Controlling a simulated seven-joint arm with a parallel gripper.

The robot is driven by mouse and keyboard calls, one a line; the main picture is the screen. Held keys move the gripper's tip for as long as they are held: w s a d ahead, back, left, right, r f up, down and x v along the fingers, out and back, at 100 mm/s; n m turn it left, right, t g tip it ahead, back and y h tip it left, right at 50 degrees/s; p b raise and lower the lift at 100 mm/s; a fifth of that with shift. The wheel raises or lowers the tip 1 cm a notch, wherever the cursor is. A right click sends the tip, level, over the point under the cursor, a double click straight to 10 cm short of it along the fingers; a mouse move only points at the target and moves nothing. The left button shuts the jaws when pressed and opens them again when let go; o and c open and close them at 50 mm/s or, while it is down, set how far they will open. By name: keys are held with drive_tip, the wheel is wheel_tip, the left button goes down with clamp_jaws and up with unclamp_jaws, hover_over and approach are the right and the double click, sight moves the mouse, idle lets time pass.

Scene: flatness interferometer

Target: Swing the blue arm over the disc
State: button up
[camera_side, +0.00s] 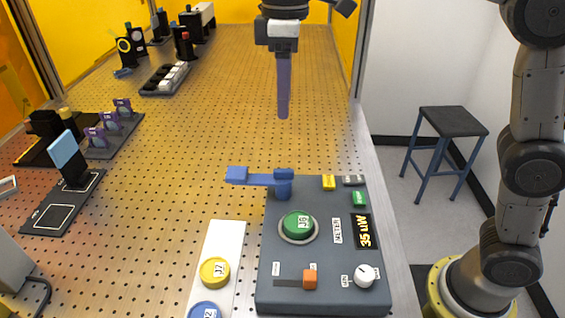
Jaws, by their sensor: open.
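The blue arm (259,179) sits on a post at the back left corner of a dark grey meter box. It points left, with its blocky end out past the box's left edge. The green disc (298,225), labelled J6, lies in a pale ring on the box top, in front of the post, and the arm is not over it. My gripper (283,113) hangs pointing down, above and behind the blue arm and apart from it. Its purple fingers overlap in this view; it is open and nothing shows between them.
The meter box (340,292) also carries an orange slider (310,279), a white knob (364,276) and a "35 uW" display (363,231). A white plate with a yellow disc (214,271) stands left of it. The perforated table behind is mostly clear; optics stand at left.

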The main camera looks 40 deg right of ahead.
sight(282, 169)
drive_tip(key=f, duration=1.4)
drive_tip(key=shift+a+f, duration=0.1)
drive_tip(key=shift+a, duration=0.1)
drive_tip(key=shift+c, duration=0.3)
clamp_jaws()
idle(0.7)
